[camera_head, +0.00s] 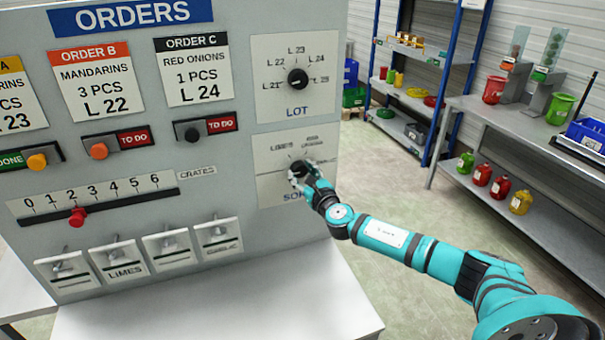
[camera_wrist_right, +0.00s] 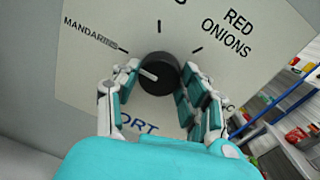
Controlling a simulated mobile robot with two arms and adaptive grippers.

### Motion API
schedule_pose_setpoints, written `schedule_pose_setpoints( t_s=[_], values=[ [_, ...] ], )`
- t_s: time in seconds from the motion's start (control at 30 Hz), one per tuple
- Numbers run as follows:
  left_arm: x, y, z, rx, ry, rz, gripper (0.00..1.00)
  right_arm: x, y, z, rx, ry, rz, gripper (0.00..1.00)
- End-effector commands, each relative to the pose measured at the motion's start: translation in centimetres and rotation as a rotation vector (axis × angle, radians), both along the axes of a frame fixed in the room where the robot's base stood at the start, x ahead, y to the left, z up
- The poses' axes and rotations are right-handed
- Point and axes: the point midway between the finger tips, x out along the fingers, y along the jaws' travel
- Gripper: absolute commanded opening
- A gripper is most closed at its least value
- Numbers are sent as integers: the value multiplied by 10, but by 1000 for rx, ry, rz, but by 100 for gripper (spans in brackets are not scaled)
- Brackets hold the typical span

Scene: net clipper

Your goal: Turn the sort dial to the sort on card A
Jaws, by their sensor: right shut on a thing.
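The sort dial (camera_head: 298,166) is a black knob on the lower right plate of the grey panel. My right gripper (camera_head: 300,178) is shut on it and hides part of it. In the right wrist view the dial (camera_wrist_right: 160,70) sits between the two fingers (camera_wrist_right: 160,90); its white pointer line points left, roughly toward the MANDARINS mark. RED ONIONS is printed at the upper right of that dial. My left gripper is not in view.
The LOT dial (camera_head: 298,79) is just above. Order B card (camera_head: 95,80) reads MANDARINS and order C card (camera_head: 193,70) RED ONIONS. A red crates slider (camera_head: 77,217) and several label plates sit lower. Shelves with coloured containers stand at right.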

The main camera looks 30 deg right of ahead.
Motion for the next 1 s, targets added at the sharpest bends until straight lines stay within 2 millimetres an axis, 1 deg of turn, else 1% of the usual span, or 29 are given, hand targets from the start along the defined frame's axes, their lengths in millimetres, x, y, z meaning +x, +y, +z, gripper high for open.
schedule_pose_setpoints(
  t_s=[0.03,0.4,0.43,0.57,0.6,0.87,1.0],
  values=[
    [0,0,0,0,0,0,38,-1,1,-5,-4,8,2,11],
    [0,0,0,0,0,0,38,-1,1,-5,-6,10,3,11],
    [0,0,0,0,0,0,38,-1,1,-5,-6,10,3,47],
    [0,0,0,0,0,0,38,-1,1,-4,-5,7,2,64],
    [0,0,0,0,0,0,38,-1,1,-3,-5,6,2,67],
    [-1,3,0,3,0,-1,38,-1,0,-1,-5,4,1,67],
    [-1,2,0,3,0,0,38,-12,2,-2,-6,5,2,67]
  ],
)
